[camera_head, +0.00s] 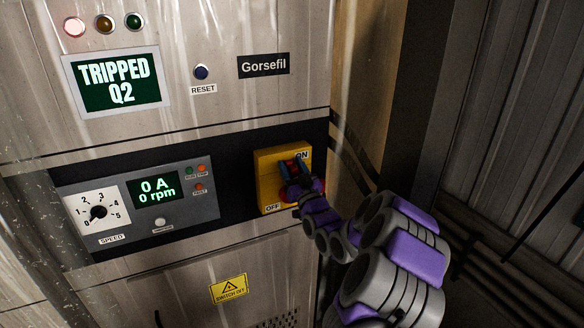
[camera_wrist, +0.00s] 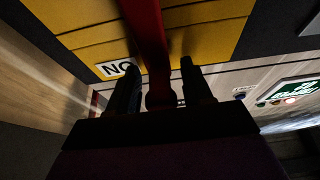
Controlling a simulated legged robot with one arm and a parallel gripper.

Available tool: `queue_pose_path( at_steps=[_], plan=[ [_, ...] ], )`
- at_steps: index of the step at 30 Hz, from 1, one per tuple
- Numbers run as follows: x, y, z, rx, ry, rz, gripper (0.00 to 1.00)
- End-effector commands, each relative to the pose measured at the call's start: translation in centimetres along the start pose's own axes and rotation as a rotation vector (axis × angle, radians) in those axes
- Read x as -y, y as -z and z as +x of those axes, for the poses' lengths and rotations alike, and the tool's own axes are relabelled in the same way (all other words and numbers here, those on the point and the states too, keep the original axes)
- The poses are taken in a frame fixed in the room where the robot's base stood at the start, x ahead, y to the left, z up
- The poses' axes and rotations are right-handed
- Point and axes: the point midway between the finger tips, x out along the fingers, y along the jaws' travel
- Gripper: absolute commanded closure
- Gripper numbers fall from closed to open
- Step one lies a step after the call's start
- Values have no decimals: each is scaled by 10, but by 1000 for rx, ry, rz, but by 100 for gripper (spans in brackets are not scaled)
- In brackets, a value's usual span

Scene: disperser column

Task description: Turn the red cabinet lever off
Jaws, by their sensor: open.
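The yellow switch box (camera_head: 268,178) on the cabinet's dark panel has an ON label at its upper right and an OFF label at its lower left. Its red lever (camera_head: 291,191) is mostly hidden by my gripper (camera_head: 297,172) in the head view. In the wrist view the red lever (camera_wrist: 149,35) runs from the top down between the two dark fingers of my gripper (camera_wrist: 157,66), its end lying near the upside-down ON label (camera_wrist: 117,68). The fingers are apart, one on each side of the lever; I cannot tell whether either touches it.
The display (camera_head: 115,82) reads TRIPPED Q2, with a blue RESET button (camera_head: 201,72) to its right. A red lamp glows at upper left. A corrugated wall (camera_head: 500,130) stands at the right.

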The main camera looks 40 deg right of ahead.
Motion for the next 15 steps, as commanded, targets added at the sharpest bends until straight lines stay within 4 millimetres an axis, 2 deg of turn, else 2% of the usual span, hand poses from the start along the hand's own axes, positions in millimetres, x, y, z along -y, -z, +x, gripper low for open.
queue_pose_path(
  at_steps=[8, 15],
  plan=[
    [0, 0, 1, 1, -1, 0, 50],
    [0, 0, 1, 1, -1, 0, 73]
  ],
)
